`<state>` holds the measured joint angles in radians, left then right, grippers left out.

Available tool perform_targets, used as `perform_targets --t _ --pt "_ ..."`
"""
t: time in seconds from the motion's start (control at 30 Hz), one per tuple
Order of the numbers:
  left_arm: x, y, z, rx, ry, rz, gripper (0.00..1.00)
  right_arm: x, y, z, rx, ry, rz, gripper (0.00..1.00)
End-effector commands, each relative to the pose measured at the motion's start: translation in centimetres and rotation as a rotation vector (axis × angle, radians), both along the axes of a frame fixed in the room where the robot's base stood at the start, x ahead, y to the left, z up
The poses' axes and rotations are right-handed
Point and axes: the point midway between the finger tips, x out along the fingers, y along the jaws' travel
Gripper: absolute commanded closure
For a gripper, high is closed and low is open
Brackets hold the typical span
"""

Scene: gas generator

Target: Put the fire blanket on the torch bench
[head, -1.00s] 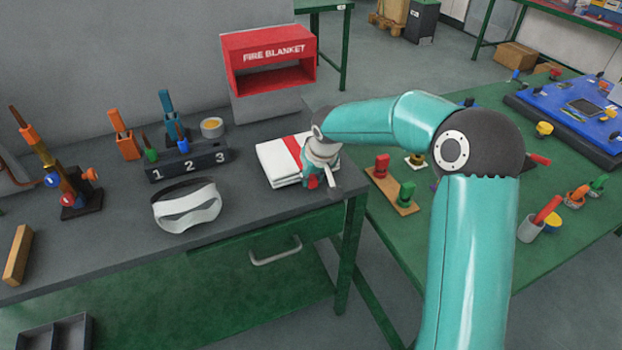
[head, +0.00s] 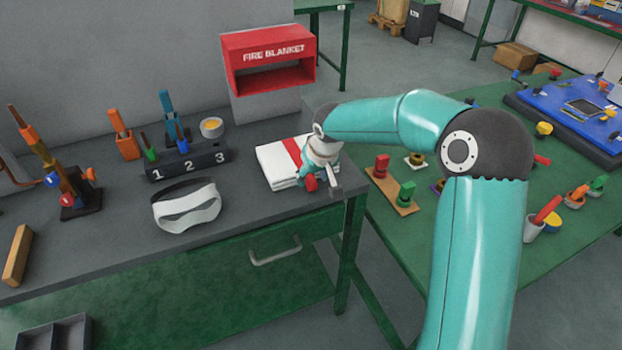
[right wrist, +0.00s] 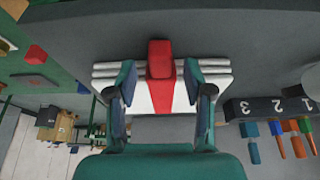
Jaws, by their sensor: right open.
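The fire blanket (head: 273,160) is a folded white stack with a red stripe. It lies flat on the dark bench top (head: 110,237), near its right end. A red tab (head: 311,183) sticks out at its front edge; the tab also shows in the right wrist view (right wrist: 160,58). My right gripper (right wrist: 163,90) is open, with one teal finger on each side of the red stripe and tab. I cannot tell whether the fingers touch the blanket. In the head view my wrist hides the blanket's right part. My left gripper is not in view.
A red open-fronted box (head: 268,62) marked FIRE BLANKET stands behind the blanket, empty. A white visor (head: 187,205), a numbered torch rack (head: 187,162) and a torch stand (head: 75,190) are to its left. A green table (head: 470,215) with parts lies right, beyond a gap.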

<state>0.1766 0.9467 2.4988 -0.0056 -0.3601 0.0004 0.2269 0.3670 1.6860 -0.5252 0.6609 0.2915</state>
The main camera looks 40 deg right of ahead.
Motion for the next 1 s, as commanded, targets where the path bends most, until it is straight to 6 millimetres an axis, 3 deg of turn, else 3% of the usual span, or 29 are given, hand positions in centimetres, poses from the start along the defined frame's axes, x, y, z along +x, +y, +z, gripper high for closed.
perform_targets --t 0.3,0.5,1.0 --pt "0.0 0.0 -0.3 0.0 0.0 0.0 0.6 -2.3 0.6 6.0 -0.001 -0.005 0.001 0.48" --pt "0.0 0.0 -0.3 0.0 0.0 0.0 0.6 -3.4 0.9 8.6 0.0 -0.003 0.003 0.48" --pt "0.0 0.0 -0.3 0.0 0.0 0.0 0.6 -3.8 1.0 9.5 0.0 0.0 0.002 0.48"
